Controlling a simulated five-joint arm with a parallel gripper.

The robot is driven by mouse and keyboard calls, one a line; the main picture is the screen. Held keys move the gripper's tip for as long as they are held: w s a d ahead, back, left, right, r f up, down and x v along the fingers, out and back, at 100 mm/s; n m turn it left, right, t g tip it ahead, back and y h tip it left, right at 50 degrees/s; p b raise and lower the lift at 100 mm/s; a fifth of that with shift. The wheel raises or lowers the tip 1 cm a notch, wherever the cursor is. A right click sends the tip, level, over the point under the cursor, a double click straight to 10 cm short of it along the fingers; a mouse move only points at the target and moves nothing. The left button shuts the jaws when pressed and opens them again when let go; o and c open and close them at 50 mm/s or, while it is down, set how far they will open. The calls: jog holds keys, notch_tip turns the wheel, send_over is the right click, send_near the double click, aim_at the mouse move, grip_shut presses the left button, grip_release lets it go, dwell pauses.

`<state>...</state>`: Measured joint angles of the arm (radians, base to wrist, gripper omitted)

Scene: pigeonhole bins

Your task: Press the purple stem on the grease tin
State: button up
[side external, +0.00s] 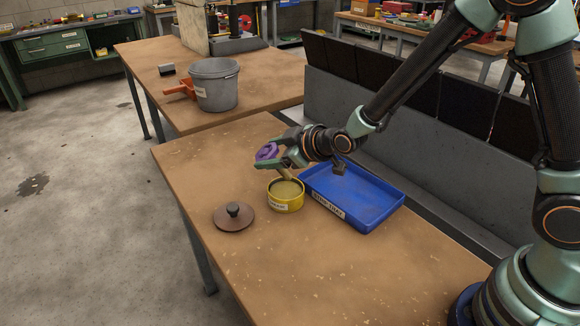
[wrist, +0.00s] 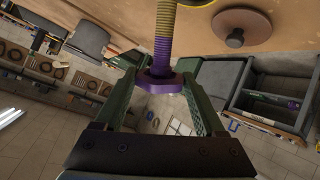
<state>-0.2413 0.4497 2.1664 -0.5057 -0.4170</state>
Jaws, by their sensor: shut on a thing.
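My gripper (side external: 276,153) is shut on the purple head of a stem (side external: 266,152). In the wrist view, the purple head (wrist: 160,83) sits between the two fingers, and a brass-coloured threaded shaft (wrist: 165,40) runs away from it. The yellow grease tin (side external: 286,203) stands open on the near bench, with a white label on its side. The shaft slants down from my gripper to the tin's mouth; I cannot tell whether its tip touches the tin. A sliver of the tin shows at the wrist view's top edge.
A brown round lid with a dark knob (side external: 233,217) lies left of the tin. A blue labelled tray (side external: 372,217) lies close on the tin's right. A grey bucket (side external: 214,88) stands on the far bench. Dark angled bins (side external: 410,95) line the back. The bench front is clear.

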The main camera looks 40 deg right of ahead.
jog(key=shift+r, duration=1.75)
jog(key=shift+d+r, duration=0.1)
jog(key=s+d+r+m+h, duration=0.1)
jog(key=s+d+r, duration=0.2)
jog(key=d+r, duration=0.3)
jog(key=s+d+r+m+h, duration=0.1)
jog(key=s+d+r, duration=0.2)
jog(key=d+r, duration=0.3)
notch_tip(320, 180, up, 3)
jog(key=shift+d+r+m+h, duration=0.1)
jog(key=shift+d+m+h, duration=0.2)
jog(key=shift+m+h, duration=0.1)
